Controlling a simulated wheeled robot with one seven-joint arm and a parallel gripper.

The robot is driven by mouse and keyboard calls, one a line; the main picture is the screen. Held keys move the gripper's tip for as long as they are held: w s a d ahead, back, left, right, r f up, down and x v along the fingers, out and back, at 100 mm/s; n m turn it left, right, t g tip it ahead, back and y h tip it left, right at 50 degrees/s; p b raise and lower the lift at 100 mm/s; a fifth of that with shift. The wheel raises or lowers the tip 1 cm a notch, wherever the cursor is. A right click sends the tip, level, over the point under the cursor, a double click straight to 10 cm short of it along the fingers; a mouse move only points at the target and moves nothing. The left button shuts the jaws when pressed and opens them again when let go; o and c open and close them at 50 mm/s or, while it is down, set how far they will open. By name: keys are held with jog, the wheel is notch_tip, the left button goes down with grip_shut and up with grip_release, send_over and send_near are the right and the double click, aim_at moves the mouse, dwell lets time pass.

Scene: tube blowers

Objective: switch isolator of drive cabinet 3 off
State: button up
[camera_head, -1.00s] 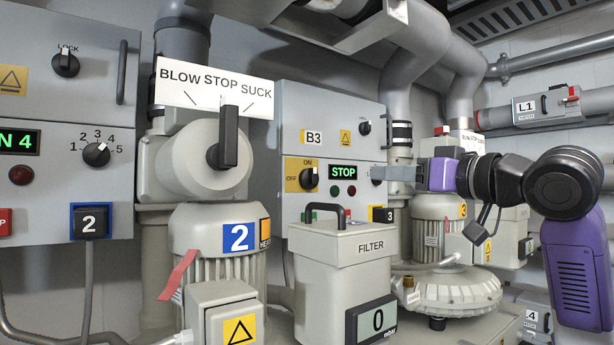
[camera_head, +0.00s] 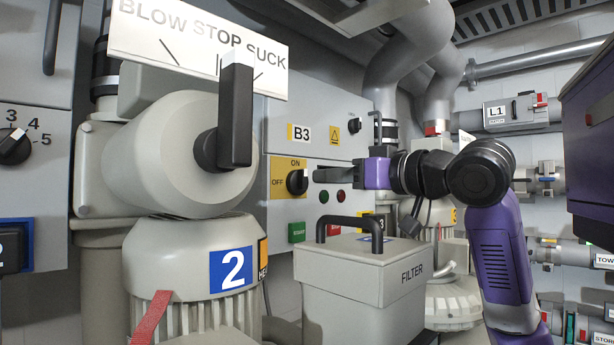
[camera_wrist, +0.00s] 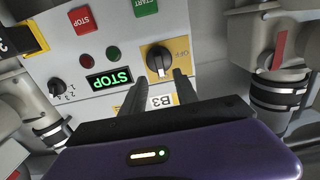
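The isolator of drive cabinet 3 is a black rotary knob (camera_head: 297,182) on a yellow plate marked ON at the top and OFF at the left. It also shows upside down in the wrist view (camera_wrist: 158,60), where its pointer seems to lie toward the ON side. The cabinet (camera_head: 345,133) carries the label B3. My gripper (camera_head: 316,175) is just right of the knob in the head view. In the wrist view my gripper (camera_wrist: 160,80) has its two dark fingers apart with nothing between them, tips just short of the knob. I cannot tell whether they touch it.
The STOP display (camera_wrist: 108,79) and a selector knob (camera_wrist: 56,87) are beside the isolator. START (camera_head: 297,232) and STOP buttons are below it. The filter box (camera_head: 340,270) with its handle stands in front. Blower 2 (camera_head: 175,150) with its lever is at left.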

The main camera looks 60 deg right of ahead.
aim_at(306, 178)
jog(key=p+x, duration=0.1)
jog(key=x, duration=0.5)
jog(key=shift+w+p, duration=0.1)
jog(key=shift+p, duration=0.3)
grip_shut()
